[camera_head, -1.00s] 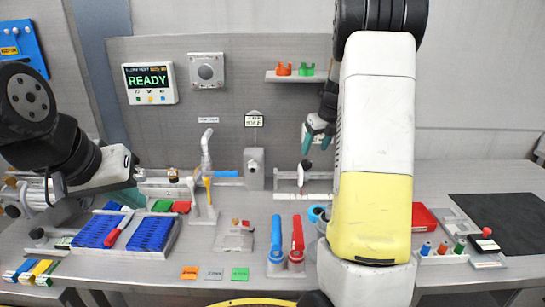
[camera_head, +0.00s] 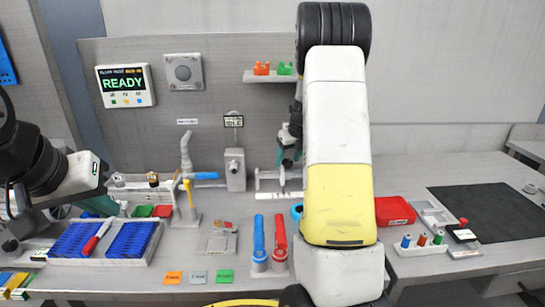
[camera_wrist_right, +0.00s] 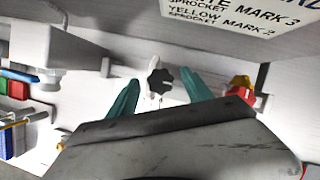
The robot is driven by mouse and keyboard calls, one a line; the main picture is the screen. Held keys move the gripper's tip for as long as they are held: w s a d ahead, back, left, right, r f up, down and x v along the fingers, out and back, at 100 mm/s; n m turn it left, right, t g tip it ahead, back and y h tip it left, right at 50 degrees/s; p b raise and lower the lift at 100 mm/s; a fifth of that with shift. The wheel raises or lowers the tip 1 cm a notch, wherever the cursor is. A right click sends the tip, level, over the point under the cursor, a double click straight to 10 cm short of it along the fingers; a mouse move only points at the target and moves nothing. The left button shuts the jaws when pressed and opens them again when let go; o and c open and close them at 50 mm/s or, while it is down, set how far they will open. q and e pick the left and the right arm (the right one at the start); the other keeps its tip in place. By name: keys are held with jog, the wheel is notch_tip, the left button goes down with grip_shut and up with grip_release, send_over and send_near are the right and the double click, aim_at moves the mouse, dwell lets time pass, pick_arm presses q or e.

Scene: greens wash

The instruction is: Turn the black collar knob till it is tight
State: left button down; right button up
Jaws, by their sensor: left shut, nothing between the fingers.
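The black collar knob (camera_wrist_right: 159,82) shows in the right wrist view as a lobed black knob on a pale fixture. My right gripper (camera_wrist_right: 160,78) is open, with one teal finger on each side of the knob in that view. A gap shows between the knob and each finger. In the head view my right gripper (camera_head: 289,156) is at the white fixture (camera_head: 281,188) by the back panel, and its fingers mostly hide the knob. My left gripper (camera_head: 106,205) is shut and empty at the left, above the blue racks, partly hidden by its own wrist.
A grey post with an IDLE sign (camera_head: 233,121) stands left of the fixture. A shelf with orange and green clips (camera_head: 272,76) hangs above. Blue and red handled tools (camera_head: 259,240) stand in front.

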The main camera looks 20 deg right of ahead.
grip_shut()
jog(key=shift+d+n+g+y, duration=0.15)
jog(key=shift+n+g+y, duration=0.2)
jog(key=shift+n, duration=0.85)
jog(key=shift+n+y, duration=0.45)
jog(key=shift+n, duration=0.75)
jog(key=shift+o, duration=0.2)
grip_release()
jog(key=shift+r, duration=0.25)
jog(key=s+d, duration=0.7)
jog(key=s, duration=0.3)
jog(key=shift+s+r, duration=0.15)
jog(key=shift+r, duration=0.15)
